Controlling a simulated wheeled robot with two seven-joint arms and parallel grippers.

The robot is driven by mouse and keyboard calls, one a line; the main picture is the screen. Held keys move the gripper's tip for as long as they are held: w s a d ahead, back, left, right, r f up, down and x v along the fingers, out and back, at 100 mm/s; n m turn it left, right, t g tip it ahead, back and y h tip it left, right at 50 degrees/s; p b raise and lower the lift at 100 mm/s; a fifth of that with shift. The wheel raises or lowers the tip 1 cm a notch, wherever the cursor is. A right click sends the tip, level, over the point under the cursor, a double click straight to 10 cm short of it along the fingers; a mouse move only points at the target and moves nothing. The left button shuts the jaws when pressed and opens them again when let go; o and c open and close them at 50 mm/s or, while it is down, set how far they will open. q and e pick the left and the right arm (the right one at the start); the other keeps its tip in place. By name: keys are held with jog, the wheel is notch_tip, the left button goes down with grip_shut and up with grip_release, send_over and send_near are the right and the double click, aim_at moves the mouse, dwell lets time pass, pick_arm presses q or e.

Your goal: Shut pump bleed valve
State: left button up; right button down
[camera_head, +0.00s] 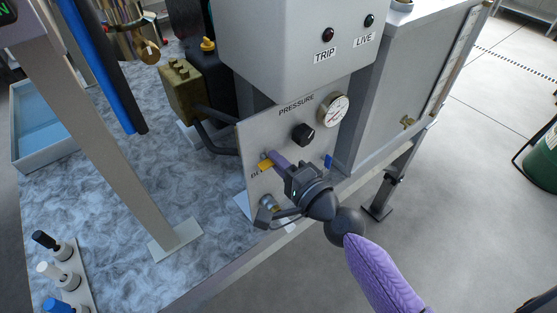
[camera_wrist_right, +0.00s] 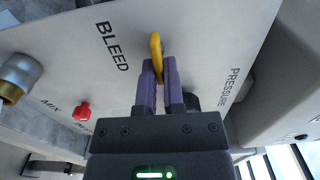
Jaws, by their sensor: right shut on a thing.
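The yellow bleed valve handle (camera_head: 265,165) sits on the front of the grey pump panel (camera_head: 262,132), by a partly covered BLEED label. In the right wrist view the yellow handle (camera_wrist_right: 155,48) stands out from the panel beside the BLEED lettering. My right gripper (camera_head: 276,161) reaches in from the lower right. Its purple fingers (camera_wrist_right: 160,72) are shut on the handle, one on each side. The handle's base on the panel is hard to make out. My left gripper does not show.
A black knob (camera_head: 303,133) and a pressure gauge (camera_head: 334,110) are above the gripper on the panel. A blue handle (camera_head: 328,160) is to its right. A red knob (camera_wrist_right: 82,110) and metal fitting (camera_wrist_right: 18,75) are nearby. A grey post (camera_head: 110,150) stands left.

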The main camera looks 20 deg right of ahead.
jog(key=shift+a+f, duration=0.1)
jog(key=shift+f, duration=0.1)
jog(key=c, duration=0.7)
grip_release()
jog(key=shift+r, duration=0.15)
jog(key=shift+c, duration=0.2)
jog(key=b+v, duration=0.2)
jog(key=v, duration=0.8)
jog(key=shift+b, duration=0.35)
